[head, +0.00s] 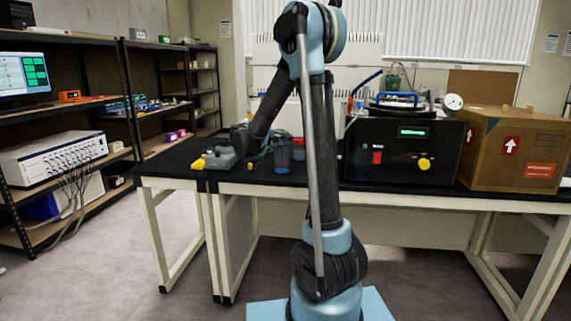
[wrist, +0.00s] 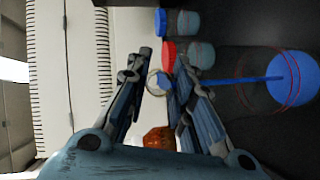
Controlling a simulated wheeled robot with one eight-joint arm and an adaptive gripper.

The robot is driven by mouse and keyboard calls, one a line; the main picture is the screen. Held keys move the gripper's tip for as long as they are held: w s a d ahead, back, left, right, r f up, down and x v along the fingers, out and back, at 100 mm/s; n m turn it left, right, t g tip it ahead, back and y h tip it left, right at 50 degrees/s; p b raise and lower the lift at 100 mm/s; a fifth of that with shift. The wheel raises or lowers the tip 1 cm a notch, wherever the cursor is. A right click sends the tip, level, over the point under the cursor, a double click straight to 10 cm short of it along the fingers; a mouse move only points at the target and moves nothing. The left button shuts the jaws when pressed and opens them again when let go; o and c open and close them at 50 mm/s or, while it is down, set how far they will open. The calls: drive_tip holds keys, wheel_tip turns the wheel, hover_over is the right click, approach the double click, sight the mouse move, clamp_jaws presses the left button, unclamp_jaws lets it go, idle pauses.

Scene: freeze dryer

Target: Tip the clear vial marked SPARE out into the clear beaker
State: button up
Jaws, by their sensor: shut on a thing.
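My gripper (wrist: 160,78) is closed around a small clear, whitish round thing (wrist: 156,84), which looks like the vial. Its label and contents cannot be read. A clear vessel with red bands and a blue round area (wrist: 292,78) stands at the right of the wrist view, apart from the fingers; it may be the beaker. A blue-tinted container (head: 281,160) shows on the bench in the head view. My gripper's tips are too small and partly hidden there to make out.
A blue-capped vial (wrist: 182,23) and a red-capped vial (wrist: 190,54) stand near my fingertips. An orange-red piece (wrist: 160,137) lies beside one finger. A black machine (head: 405,150) and a cardboard box (head: 513,150) stand to the right on the black bench.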

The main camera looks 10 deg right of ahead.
drive_tip(key=shift+s+a+r+m+t+h+p, duration=0.1)
drive_tip(key=shift+m+t+h+p, duration=0.4)
drive_tip(key=shift+t+h+p, duration=0.45)
idle(1.4)
drive_tip(key=shift+n+g+y, duration=0.6)
drive_tip(key=shift+g+y, duration=0.55)
drive_tip(key=shift+y, duration=0.1)
drive_tip(key=shift+w, duration=0.2)
